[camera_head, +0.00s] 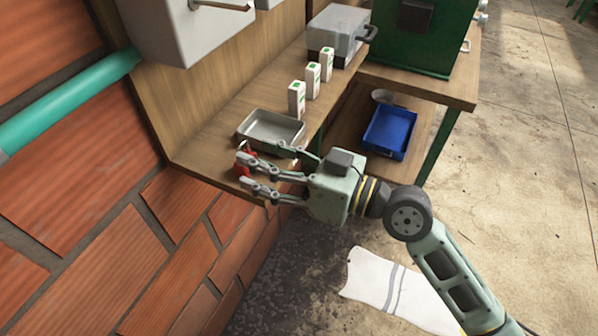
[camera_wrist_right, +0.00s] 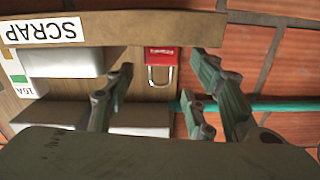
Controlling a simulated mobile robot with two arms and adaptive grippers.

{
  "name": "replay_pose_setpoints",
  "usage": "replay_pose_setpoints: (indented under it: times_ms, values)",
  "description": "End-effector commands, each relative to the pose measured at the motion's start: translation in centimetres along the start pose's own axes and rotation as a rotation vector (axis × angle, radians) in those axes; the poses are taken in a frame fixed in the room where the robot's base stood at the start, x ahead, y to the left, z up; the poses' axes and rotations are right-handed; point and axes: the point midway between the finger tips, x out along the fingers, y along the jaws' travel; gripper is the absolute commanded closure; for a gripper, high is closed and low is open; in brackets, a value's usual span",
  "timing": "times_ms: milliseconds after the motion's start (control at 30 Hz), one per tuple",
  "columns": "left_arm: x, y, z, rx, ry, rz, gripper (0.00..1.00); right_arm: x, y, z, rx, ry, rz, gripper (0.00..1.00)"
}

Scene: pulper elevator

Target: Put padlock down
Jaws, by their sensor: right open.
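The red padlock (camera_head: 246,161) is at the near end of the wooden shelf, beside a grey metal tray (camera_head: 271,130). In the right wrist view the padlock (camera_wrist_right: 161,57) shows its red body and its metal shackle, close to the shelf's edge. My right gripper (camera_head: 243,172) is open at that end of the shelf, with its fingers partly hiding the padlock. In the right wrist view the fingers of my right gripper (camera_wrist_right: 160,88) stand apart on both sides of the padlock, with clear gaps. My left gripper is not in view.
A blue bin (camera_head: 390,132) sits on a lower shelf. A brick wall (camera_head: 100,270) is at the left. A SCRAP label (camera_wrist_right: 42,30) shows on the shelf edge.

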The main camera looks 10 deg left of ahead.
Motion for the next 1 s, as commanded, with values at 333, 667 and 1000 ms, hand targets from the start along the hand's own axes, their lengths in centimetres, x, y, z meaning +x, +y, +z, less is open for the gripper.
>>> replay_pose_setpoints:
  times_ms: [333, 667, 1000]
  values:
    - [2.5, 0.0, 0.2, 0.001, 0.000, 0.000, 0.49, -6.4, 0.1, 0.4, -0.001, -0.002, 0.002, 0.50]
    - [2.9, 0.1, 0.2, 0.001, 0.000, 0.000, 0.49, -8.0, -0.1, 0.0, 0.000, 0.000, -0.001, 0.50]
    - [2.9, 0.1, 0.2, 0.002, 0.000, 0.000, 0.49, -8.0, 0.0, 0.0, 0.000, 0.000, -0.001, 0.50]
